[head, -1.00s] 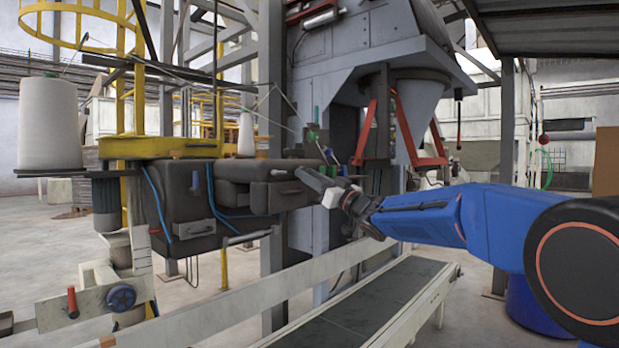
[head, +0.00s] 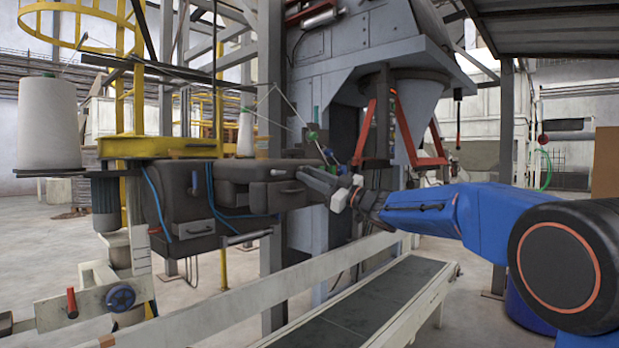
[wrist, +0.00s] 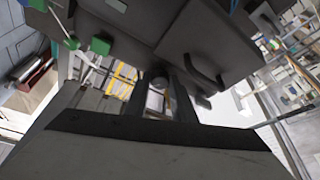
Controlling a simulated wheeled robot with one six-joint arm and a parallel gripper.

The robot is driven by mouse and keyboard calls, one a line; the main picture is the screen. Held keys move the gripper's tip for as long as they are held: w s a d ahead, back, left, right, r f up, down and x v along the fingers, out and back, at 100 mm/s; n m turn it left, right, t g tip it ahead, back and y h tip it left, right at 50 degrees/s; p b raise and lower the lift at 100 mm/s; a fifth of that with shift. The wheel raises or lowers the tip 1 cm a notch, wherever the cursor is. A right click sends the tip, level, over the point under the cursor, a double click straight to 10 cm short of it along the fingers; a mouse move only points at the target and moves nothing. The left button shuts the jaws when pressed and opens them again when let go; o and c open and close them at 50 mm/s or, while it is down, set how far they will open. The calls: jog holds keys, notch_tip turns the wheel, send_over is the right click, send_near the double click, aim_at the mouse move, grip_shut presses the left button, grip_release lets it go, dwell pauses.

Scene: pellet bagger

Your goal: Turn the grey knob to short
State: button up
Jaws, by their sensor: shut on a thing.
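The dark sewing head (head: 185,205) carries the small controls and hangs over the conveyor. My gripper (head: 308,179) is at its right end in the head view, with the fingers pointing left. In the wrist view, my gripper (wrist: 164,92) is shut with its two dark fingers about a small dark grey rounded knob (wrist: 160,82). The knob is hidden behind the fingers in the head view. Any marking for short, and the knob's exact setting, cannot be read.
A curved black handle (wrist: 204,66) sticks out close to the right finger. Green thread guides (wrist: 100,46) are to the left. A conveyor (head: 375,305) runs below my arm, with a pale rail beside it. A white thread cone (head: 48,122) stands far left.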

jog(key=n+g, duration=0.1)
jog(key=n, duration=0.2)
jog(key=n+g, duration=0.1)
jog(key=n, duration=0.2)
jog(key=n+g, duration=0.2)
jog(key=n, duration=0.1)
jog(key=shift+w+d+r, duration=0.15)
jog(key=shift+w+r, duration=0.05)
jog(key=shift+r, duration=0.05)
jog(key=o, duration=1.1)
jog(key=shift+c, duration=0.2)
jog(key=v, duration=1.7)
jog(key=shift+d+r, duration=0.2)
jog(key=shift+d, duration=0.05)
